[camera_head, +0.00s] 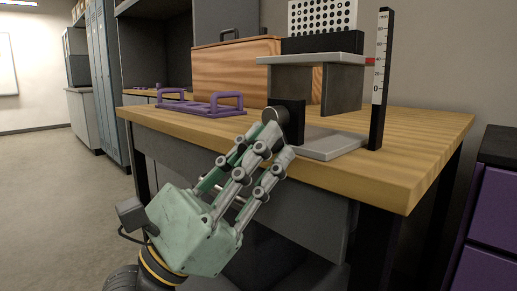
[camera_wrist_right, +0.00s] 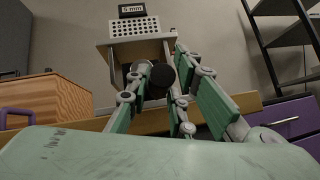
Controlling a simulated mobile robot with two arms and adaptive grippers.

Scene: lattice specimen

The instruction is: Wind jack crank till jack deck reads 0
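The jack stands on the wooden bench, with a flat grey deck (camera_head: 312,59) on grey supports above a base plate (camera_head: 332,146). A red pointer at the deck's right edge meets a black-edged scale (camera_head: 380,80), well above its 0 mark. The dark round crank knob (camera_head: 275,116) is at the jack's front left; it also shows in the wrist view (camera_wrist_right: 161,76). My right gripper (camera_head: 266,136) is at the knob, its fingers apart on either side of it. Whether they touch it is unclear. My left gripper is out of view.
A perforated lattice plate (camera_wrist_right: 134,27) stands above the deck under a "5 mm" sign (camera_wrist_right: 132,10). Purple drawers (camera_head: 492,215) stand right of the bench.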

